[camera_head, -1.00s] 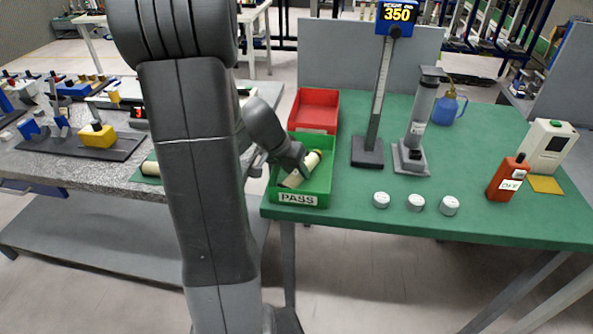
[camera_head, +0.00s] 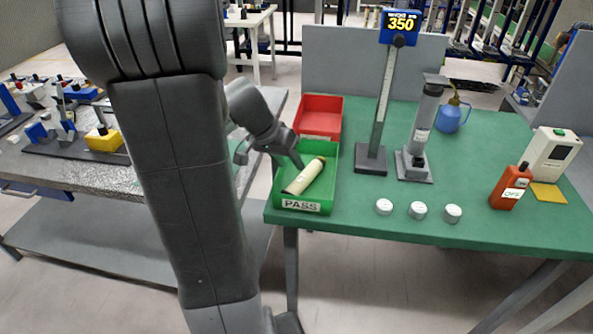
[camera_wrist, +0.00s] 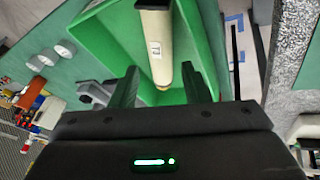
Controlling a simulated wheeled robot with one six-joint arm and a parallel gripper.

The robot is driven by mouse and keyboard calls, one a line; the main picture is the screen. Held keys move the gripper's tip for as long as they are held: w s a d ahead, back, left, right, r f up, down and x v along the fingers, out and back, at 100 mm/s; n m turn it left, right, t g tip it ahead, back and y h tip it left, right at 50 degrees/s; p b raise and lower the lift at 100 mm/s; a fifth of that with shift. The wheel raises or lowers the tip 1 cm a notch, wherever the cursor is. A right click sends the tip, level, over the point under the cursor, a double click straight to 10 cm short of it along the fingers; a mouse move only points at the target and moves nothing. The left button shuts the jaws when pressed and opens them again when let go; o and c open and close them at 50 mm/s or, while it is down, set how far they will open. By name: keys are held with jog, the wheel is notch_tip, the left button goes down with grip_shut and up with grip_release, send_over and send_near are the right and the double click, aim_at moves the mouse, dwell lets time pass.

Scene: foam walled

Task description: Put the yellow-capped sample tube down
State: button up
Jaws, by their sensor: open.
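The sample tube (camera_head: 305,176) is a cream cylinder with a yellowish end. It lies tilted inside the green tray (camera_head: 295,205) marked PASS, at the left end of the green table. In the wrist view the tube (camera_wrist: 153,40) lies ahead of my fingers, with a small label on its side and a yellow tip at its near end. My gripper (camera_wrist: 158,82) is open, its two fingers apart on either side of the line of the tube. In the head view my gripper (camera_head: 291,160) is just above and left of the tube, apart from it.
A red tray (camera_head: 320,116) sits behind the green one. A height gauge (camera_head: 370,158), a grey stand (camera_head: 415,166), a blue bottle (camera_head: 449,118) and an orange bottle (camera_head: 510,187) stand on the table. White pucks (camera_head: 418,210) line the front. A grey bench is at left.

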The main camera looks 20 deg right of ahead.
aim_at(299, 177)
jog(key=shift+v, duration=2.3)
jog(key=shift+f, duration=0.1)
jog(key=b+x, duration=0.1)
jog(key=x, duration=1.1)
jog(key=shift+f, duration=0.4)
notch_tip(299, 177, up, 2)
jog(key=shift+r+p, duration=0.15)
jog(key=shift+p, duration=0.2)
jog(key=shift+r, duration=0.65)
